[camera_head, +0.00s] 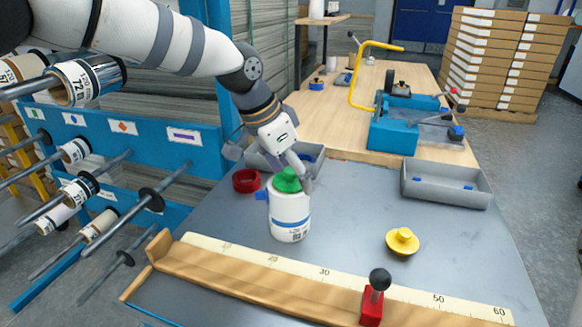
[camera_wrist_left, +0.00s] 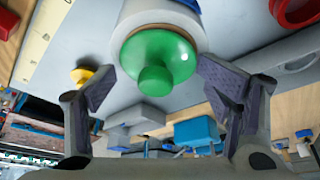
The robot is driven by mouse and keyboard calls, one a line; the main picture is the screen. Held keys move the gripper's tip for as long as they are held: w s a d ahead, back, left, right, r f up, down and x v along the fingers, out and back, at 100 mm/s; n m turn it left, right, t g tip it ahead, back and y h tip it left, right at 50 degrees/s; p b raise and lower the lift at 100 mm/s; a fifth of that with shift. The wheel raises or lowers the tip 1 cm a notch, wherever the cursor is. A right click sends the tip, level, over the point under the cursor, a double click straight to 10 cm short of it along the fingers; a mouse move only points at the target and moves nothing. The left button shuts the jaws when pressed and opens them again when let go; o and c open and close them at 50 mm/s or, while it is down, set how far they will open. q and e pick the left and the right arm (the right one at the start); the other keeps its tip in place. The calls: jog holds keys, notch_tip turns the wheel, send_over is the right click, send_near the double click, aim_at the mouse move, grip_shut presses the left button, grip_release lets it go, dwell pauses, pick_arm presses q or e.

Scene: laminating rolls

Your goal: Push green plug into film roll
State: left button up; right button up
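The white film roll (camera_head: 290,215) stands upright on the grey worktop. The green plug (camera_head: 287,181) is at its top end, with its wide flange covering the roll's end and its knob facing my gripper. How deep the plug sits cannot be told. In the left wrist view the green plug (camera_wrist_left: 160,60) lies between the fingers, in front of the film roll (camera_wrist_left: 150,14). My left gripper (camera_head: 286,184) is just above the roll. Its fingers (camera_wrist_left: 157,75) are spread to either side of the plug with small gaps visible. My right gripper is not in view.
A yellow plug (camera_head: 402,241) and a red ring (camera_head: 246,181) lie on the worktop. A wooden ruler fence (camera_head: 250,275) with a red stop (camera_head: 372,305) crosses the front. A grey tray (camera_head: 446,188) is at right. A blue rack (camera_head: 130,150) with rods stands at left.

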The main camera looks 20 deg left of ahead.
pick_arm(q)
jog(key=shift+o, duration=0.6)
jog(key=shift+s+a+f, duration=0.1)
jog(key=shift+s+f, duration=0.05)
jog(key=shift+f, duration=0.7)
jog(key=shift+a+r, duration=0.1)
jog(key=shift+r, duration=0.55)
jog(key=v, duration=1.1)
jog(key=shift+r, duration=0.2)
